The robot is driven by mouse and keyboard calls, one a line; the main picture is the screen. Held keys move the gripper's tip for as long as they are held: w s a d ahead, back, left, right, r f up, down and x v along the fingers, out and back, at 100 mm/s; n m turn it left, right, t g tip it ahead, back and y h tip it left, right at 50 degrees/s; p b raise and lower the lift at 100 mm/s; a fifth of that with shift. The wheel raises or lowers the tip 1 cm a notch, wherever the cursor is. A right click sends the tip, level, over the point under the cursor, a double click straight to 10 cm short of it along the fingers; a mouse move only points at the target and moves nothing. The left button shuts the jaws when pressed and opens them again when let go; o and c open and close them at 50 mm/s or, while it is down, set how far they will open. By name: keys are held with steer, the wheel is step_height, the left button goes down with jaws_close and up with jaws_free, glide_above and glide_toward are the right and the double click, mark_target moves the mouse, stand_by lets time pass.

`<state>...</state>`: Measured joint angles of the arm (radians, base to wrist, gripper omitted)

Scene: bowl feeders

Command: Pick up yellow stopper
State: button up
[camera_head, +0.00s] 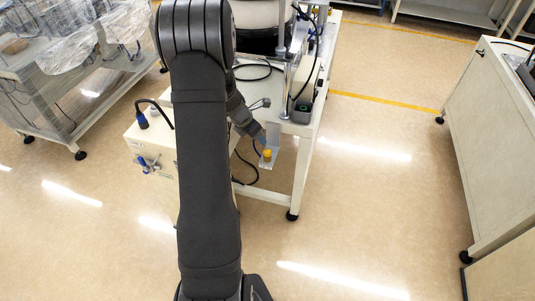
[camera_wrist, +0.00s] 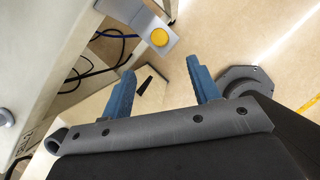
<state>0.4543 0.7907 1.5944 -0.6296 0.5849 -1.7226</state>
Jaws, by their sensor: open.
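The yellow stopper (camera_head: 267,154) sits on a small grey metal bracket (camera_head: 274,137) at the front edge of the white table. In the wrist view the yellow stopper (camera_wrist: 159,37) shows as a round yellow top on the bracket (camera_wrist: 172,48), ahead of my fingers and between their lines. My gripper (camera_wrist: 163,72) is open, with two blue fingers spread apart and nothing between them. In the head view my gripper (camera_head: 262,137) is small and partly hidden by my arm, close to the bracket. The fingers do not appear to touch the stopper.
The white table (camera_head: 285,180) carries a bowl feeder (camera_head: 256,14) and black cables. A cream box (camera_head: 150,150) with a blue-tipped fitting stands left of my arm. Black cables (camera_wrist: 105,36) hang near the bracket. The floor to the right is clear up to a white cabinet (camera_head: 490,120).

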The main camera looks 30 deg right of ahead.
glide_above(267, 151)
steer(key=a, duration=0.2)
step_height(267, 151, down, 8)
steer(key=shift+s+x, duration=0.15)
steer(key=shift+x, duration=1.05)
steer(key=shift+s+x, duration=0.15)
steer(key=shift+x, duration=1)
steer(key=shift+a+f, duration=0.1)
steer(key=shift+a, duration=0.05)
steer(key=c, duration=1.2)
